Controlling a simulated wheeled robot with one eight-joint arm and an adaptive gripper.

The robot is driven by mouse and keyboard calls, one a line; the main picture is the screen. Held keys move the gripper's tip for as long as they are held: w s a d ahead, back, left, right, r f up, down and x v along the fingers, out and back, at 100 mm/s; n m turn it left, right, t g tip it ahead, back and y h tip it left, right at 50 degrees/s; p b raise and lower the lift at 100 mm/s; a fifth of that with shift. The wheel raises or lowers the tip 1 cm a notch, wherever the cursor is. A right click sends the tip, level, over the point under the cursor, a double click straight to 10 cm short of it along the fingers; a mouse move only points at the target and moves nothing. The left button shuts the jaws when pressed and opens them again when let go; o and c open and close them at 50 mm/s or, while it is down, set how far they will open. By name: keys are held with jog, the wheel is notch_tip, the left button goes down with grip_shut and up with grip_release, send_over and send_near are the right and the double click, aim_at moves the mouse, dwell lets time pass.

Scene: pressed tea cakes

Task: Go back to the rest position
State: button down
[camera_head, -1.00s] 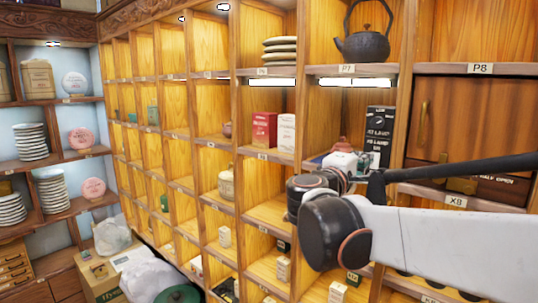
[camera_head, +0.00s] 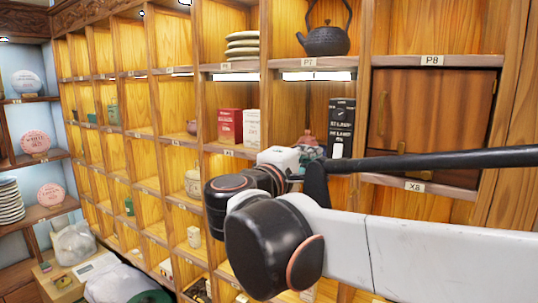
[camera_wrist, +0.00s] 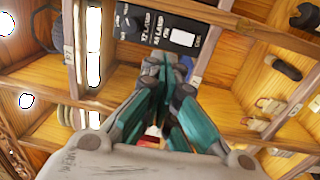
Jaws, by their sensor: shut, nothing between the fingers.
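My gripper (camera_wrist: 168,75) is in the lower middle of the wrist view, its teal fingers drawn together with nothing between them. In the head view my arm reaches in from the right, and its wrist hides most of the gripper. The gripper is in front of the wooden shelf wall (camera_head: 433,61), by the compartment under label P7. A black box with white print (camera_head: 341,125) stands in that compartment, and it also shows beyond the fingertips in the wrist view (camera_wrist: 190,30).
A black iron kettle (camera_head: 326,38) and stacked pale discs (camera_head: 242,45) stand on the upper shelf. Red (camera_head: 230,125) and white (camera_head: 251,127) boxes stand left of the arm. A closed wooden cabinet (camera_head: 440,105) is at right. Bags (camera_head: 75,240) lie low at left.

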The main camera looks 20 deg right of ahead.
jog(key=shift+d, duration=0.1)
jog(key=shift+f, duration=0.1)
jog(key=s+d+f+m+g+y+b, duration=0.1)
jog(key=s+f+y+b, duration=0.3)
jog(key=f, duration=0.6)
jog(key=s+d+f+m+g+b, duration=0.15)
jog(key=f+b, duration=0.35)
jog(key=f, duration=0.5)
jog(key=s+f+m+g+y+b, duration=0.15)
jog(key=f+b, duration=0.35)
jog(key=f, duration=0.5)
jog(key=s+a+f+m+y+b, duration=0.1)
jog(key=s+a+f+y+b, duration=0.2)
jog(key=f, duration=0.6)
jog(key=s+a+f+m+y+b, duration=0.1)
jog(key=s+a+f+y+b, duration=0.2)
jog(key=f+b, duration=0.3)
jog(key=s+a+f+m+y+b, duration=0.1)
jog(key=s+a+f+y+b, duration=0.2)
jog(key=f, duration=0.9)
jog(key=shift+a+f+m+b, duration=0.3)
jog(key=shift+a+f+b, duration=0.1)
jog(key=shift+a+b, duration=0.6)
